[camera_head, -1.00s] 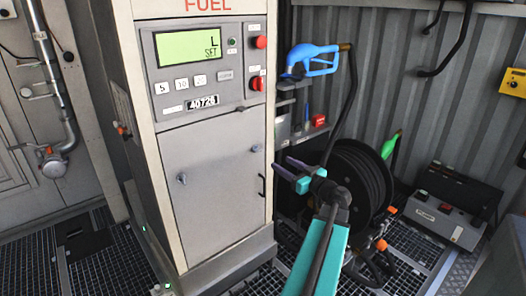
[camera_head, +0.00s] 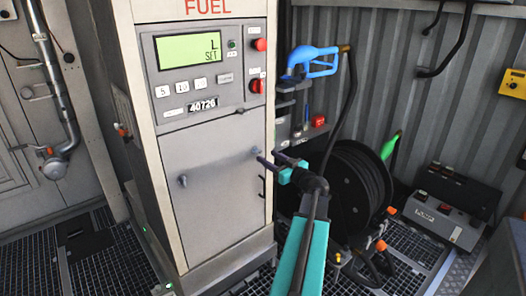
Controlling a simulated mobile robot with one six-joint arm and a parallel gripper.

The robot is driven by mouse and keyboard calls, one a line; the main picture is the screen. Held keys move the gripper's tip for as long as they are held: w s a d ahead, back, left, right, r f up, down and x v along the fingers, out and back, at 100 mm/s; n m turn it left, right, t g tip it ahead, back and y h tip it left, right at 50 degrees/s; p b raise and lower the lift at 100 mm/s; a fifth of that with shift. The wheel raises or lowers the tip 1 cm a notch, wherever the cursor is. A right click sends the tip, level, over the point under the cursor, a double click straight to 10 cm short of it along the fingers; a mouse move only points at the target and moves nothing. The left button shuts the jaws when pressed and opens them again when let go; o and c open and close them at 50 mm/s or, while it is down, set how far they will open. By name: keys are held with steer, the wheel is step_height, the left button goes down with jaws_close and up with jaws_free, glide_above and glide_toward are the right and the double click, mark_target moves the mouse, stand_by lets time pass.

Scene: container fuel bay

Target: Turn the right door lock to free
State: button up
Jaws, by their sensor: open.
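The grey cabinet door (camera_head: 205,200) is on the front of the fuel dispenser, below its panel. The right door lock (camera_head: 254,152) is a small knob near the door's upper right edge. The way the right lock is turned is too small to tell. My gripper (camera_head: 267,156) is open and empty. Its two dark fingers point left toward the right lock, with the tips just right of it in the picture. I cannot tell whether they touch it.
A black door handle (camera_head: 262,187) is below the right lock, close under my gripper. A blue fuel nozzle (camera_head: 312,62) hangs above right. A hose reel (camera_head: 355,190) stands behind my arm. Red buttons (camera_head: 258,86) are on the panel above.

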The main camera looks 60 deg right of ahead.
mark_target(256, 149)
steer(key=shift+p+x, duration=0.4)
steer(key=shift+x, duration=2.35)
